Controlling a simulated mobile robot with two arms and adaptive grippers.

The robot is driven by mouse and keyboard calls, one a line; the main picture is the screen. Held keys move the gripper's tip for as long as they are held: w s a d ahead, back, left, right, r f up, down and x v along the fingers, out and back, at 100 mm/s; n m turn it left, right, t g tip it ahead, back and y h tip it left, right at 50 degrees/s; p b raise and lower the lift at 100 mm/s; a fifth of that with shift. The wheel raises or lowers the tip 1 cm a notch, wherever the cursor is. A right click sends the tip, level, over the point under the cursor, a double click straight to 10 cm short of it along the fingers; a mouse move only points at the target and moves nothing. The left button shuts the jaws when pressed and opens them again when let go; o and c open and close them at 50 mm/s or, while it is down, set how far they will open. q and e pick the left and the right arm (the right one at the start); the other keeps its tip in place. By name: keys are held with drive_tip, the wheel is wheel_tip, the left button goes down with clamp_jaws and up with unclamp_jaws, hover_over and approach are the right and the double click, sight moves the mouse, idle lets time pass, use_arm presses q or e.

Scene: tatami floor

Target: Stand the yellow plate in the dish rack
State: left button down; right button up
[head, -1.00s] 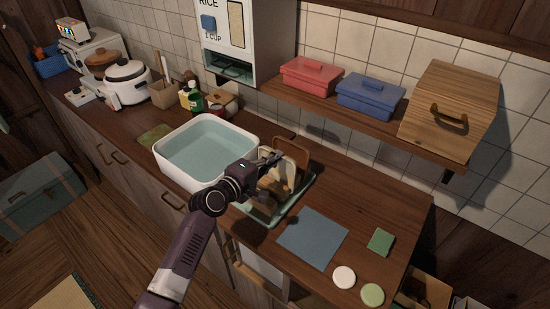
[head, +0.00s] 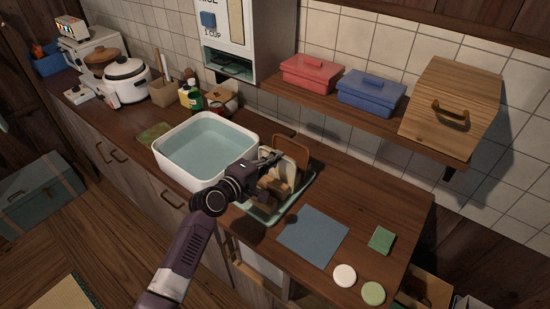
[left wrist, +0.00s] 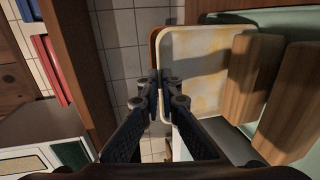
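The yellow plate, a pale square with yellowish patches, shows in the left wrist view (left wrist: 195,70), standing on edge beside wooden slats (left wrist: 256,75). In the head view the plate (head: 296,154) is over the dish rack (head: 306,187), in front of a brown board. My left gripper (head: 279,157) reaches over the rack from the left. In the left wrist view its fingertips (left wrist: 159,88) are nearly together at the plate's near edge and appear shut on it. The plate's lower part is hidden by slats. My right gripper is not in view.
A white basin of water (head: 206,150) stands left of the rack. A blue mat (head: 312,235), a green sponge (head: 381,240) and two small round discs lie right of it. A shelf above holds red (head: 311,76) and blue (head: 370,92) boxes and a wooden bin (head: 450,105).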

use_arm(q)
drive_tip(key=shift+f, duration=0.1)
drive_tip(key=c, duration=2.1)
unclamp_jaws()
drive_tip(key=shift+f, duration=0.1)
drive_tip(key=v, duration=1.2)
